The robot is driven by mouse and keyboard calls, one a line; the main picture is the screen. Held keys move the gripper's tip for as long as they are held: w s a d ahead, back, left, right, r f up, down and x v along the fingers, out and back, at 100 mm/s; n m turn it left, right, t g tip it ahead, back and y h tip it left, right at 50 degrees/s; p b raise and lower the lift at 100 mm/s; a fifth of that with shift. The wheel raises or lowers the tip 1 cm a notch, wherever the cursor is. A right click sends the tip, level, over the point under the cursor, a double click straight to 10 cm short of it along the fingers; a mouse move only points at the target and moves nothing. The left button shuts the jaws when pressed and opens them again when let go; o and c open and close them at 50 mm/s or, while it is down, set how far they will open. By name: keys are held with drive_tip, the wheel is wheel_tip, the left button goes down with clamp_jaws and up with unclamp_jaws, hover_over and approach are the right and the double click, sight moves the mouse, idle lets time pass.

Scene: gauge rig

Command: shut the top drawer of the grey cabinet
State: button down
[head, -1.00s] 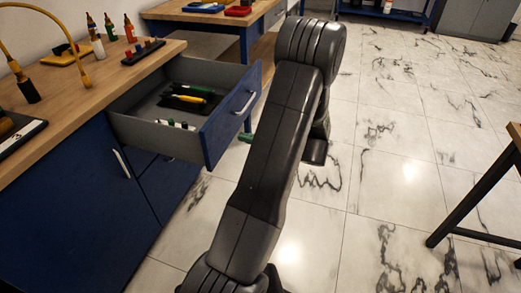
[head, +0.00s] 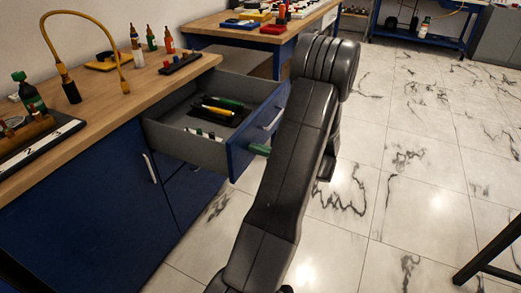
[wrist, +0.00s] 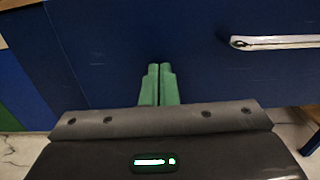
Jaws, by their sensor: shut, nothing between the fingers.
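The open top drawer has a blue front (head: 250,135) and grey inner walls (head: 185,148). A silver handle (head: 272,120) is on the drawer front and also shows at the upper right in the wrist view (wrist: 275,42). My gripper's green fingertips (head: 259,149) are at the outer face of the drawer front, below the handle. In the wrist view the green fingers (wrist: 158,84) are shut together, empty, pointing at the blue panel. I cannot tell whether they touch it.
Bottles, a yellow hose (head: 98,18) and a rack (head: 187,63) stand on the worktop. Another bench (head: 270,38) stands behind. Marble floor (head: 400,190) is open at right.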

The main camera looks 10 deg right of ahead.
drive_tip(key=x, duration=3.5)
drive_tip(key=shift+b, duration=0.4)
drive_tip(key=shift+w+a, duration=0.15)
drive_tip(key=shift+w+r, duration=0.1)
drive_tip(key=shift+a+r, duration=0.1)
drive_tip(key=shift+r, duration=0.05)
drive_tip(key=shift+d, duration=0.4)
drive_tip(key=v, duration=1.3)
drive_tip(key=shift+s+d+f, duration=0.2)
drive_tip(key=shift+s+f, duration=0.1)
drive_tip(key=shift+s, duration=0.15)
